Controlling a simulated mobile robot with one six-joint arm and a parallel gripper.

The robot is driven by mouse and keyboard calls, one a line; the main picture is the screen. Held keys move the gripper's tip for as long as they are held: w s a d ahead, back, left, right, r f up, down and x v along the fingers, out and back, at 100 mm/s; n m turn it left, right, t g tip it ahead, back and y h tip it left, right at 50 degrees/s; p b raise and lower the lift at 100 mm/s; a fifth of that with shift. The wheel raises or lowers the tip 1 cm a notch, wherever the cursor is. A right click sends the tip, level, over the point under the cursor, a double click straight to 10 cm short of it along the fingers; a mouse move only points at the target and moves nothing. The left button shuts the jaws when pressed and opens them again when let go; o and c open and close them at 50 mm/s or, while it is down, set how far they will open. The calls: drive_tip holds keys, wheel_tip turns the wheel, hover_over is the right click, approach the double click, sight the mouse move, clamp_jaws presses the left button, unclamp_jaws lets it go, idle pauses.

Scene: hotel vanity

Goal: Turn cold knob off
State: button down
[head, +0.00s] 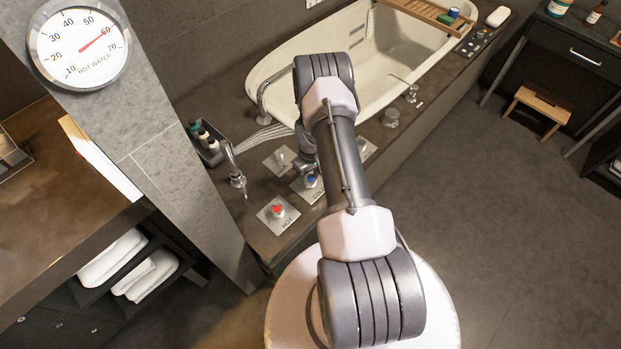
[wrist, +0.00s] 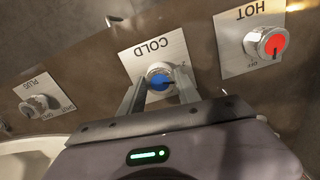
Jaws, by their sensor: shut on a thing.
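The cold knob (wrist: 157,73) has a blue cap and a silver base and sits on a white plate marked COLD (wrist: 147,50). Its dark pointer mark points to the right in the wrist view. My gripper (wrist: 160,86) is shut on the cold knob, with one finger on each side of it. In the head view the blue cold knob (head: 311,181) shows just below my gripper, and my arm hides part of its plate.
The red hot knob (wrist: 272,44) sits close to the right in the wrist view. The plug knob (wrist: 36,104) is to the left. A faucet (head: 236,176), a bottle caddy (head: 207,146) and the bathtub (head: 268,75) are nearby. A wall gauge (head: 80,45) reads about 60.

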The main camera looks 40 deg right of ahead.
sight(310, 179)
drive_tip(key=m+b, duration=0.3)
drive_tip(key=m, duration=0.4)
drive_tip(key=shift+f, duration=0.1)
drive_tip(key=m+b, duration=0.2)
drive_tip(key=m, duration=0.4)
drive_tip(key=shift+w+m, duration=0.1)
drive_tip(key=shift+m, duration=0.3)
drive_tip(key=shift+b, duration=0.3)
drive_tip(key=c, duration=0.9)
unclamp_jaws()
drive_tip(key=shift+o, duration=0.2)
wheel_tip(310, 179, up, 18)
drive_tip(key=p, duration=0.6)
drive_tip(key=shift+f, duration=0.15)
